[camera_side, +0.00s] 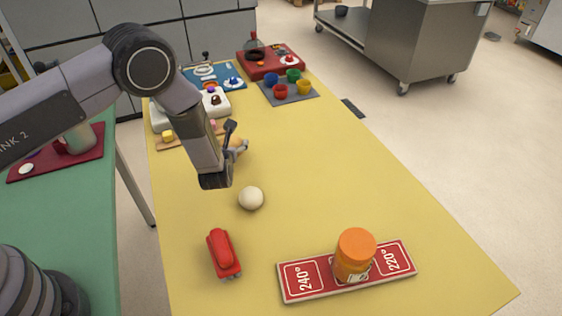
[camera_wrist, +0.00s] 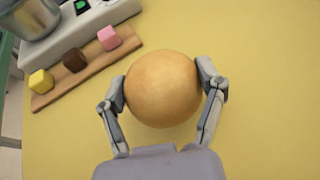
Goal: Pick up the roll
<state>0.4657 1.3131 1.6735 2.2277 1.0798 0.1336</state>
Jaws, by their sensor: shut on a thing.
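The roll (camera_wrist: 162,88) is a round, golden-tan ball in the middle of the wrist view. My gripper (camera_wrist: 164,82) is shut on it, with one finger against its left side and one against its right. In the side view the roll (camera_side: 236,144) shows only in part, behind my gripper (camera_side: 238,143). I cannot tell whether the roll touches the yellow table or is held just above it.
A cream ball (camera_side: 251,198) lies on the yellow table nearer the side camera. A red stapler-like object (camera_side: 223,252) and an orange-lidded jar (camera_side: 354,255) on a red board (camera_side: 303,280) are closer. A wooden strip (camera_wrist: 92,70) with small cubes lies left of the roll.

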